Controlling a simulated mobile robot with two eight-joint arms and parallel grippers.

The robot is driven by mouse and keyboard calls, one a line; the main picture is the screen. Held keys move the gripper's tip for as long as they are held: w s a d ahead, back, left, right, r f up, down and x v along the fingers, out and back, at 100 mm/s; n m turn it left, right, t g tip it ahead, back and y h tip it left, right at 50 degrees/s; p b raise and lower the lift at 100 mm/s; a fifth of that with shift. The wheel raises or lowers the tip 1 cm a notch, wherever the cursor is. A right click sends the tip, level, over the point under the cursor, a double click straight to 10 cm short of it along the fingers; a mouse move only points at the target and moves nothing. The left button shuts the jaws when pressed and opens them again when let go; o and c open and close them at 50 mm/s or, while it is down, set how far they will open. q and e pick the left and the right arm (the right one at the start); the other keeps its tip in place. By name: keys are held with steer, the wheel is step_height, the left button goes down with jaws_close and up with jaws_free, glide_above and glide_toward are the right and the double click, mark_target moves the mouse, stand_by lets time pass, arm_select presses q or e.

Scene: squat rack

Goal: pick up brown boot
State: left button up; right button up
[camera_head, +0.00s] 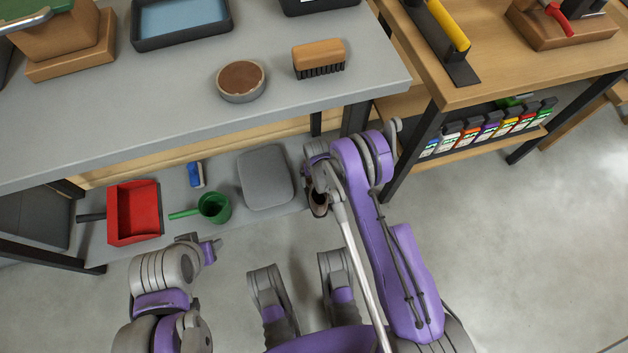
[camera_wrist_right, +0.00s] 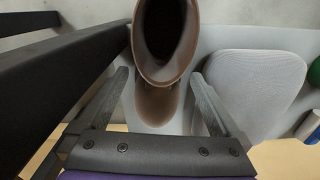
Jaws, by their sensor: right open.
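The brown boot (camera_head: 319,204) shows only in part in the head view, beside my right wrist at the right end of the low grey shelf. In the right wrist view the boot (camera_wrist_right: 165,95) has its dark round opening facing the camera. My right gripper (camera_wrist_right: 160,75) is open, with one finger on each side of the boot's lower visible part. I cannot tell whether the fingers touch it. My left gripper (camera_head: 206,249) is low at the left in the head view, away from the boot, and its jaws cannot be made out.
A grey cushion-like pad (camera_head: 266,178) lies left of the boot on the low shelf (camera_head: 236,235). A green pot (camera_head: 214,208) and red dustpan (camera_head: 134,213) are farther left. The grey bench top (camera_head: 180,105) overhangs behind. A black table leg (camera_head: 412,155) stands close on the right.

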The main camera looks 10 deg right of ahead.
step_height(320, 180, down, 7)
steer(key=shift+r+b, duration=0.2)
steer(key=shift+b, duration=0.55)
steer(key=shift+c, duration=0.3)
steer(key=c, duration=1.4)
steer(key=shift+c, duration=0.4)
steer(key=shift+r, duration=0.2)
